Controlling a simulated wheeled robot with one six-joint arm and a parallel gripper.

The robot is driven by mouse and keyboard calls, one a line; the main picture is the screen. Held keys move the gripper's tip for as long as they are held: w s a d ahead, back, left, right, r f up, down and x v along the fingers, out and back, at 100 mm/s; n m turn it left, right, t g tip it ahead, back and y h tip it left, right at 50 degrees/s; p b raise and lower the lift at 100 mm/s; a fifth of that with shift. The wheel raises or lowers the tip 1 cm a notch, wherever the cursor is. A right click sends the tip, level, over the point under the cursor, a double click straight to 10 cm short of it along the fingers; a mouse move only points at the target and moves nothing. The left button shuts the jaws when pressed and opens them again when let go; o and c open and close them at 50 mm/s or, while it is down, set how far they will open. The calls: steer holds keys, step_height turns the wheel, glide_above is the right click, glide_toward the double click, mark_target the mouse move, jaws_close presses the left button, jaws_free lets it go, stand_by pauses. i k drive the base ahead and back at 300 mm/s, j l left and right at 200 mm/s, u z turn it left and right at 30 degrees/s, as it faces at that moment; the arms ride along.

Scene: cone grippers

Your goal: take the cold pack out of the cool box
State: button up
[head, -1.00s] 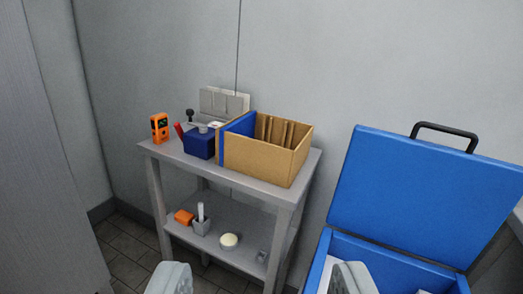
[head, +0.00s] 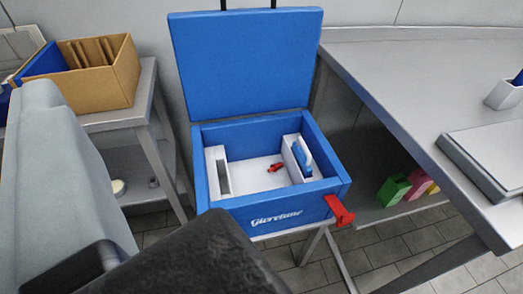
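The blue cool box (head: 270,214) stands in the middle with its lid (head: 247,62) raised at the back. Inside, a small blue piece (head: 302,157), which looks like the cold pack, stands upright against a white block (head: 290,160) at the right wall. A second white block (head: 217,172) stands at the left wall, and a small red thing (head: 275,167) lies on the white floor between them. Large grey and dark parts of my gripper or arm (head: 150,245) fill the lower left, apart from the box's inside. Two fingertips cannot be made out.
A red latch (head: 339,209) sticks out at the box's front right corner. A grey table (head: 400,75) stands at the right, with green (head: 393,190) and pink (head: 419,183) things on its lower shelf. A cardboard box (head: 110,85) stands on the grey rack at the left.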

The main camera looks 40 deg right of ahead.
mark_target(304, 162)
steer(key=z, duration=1.25)
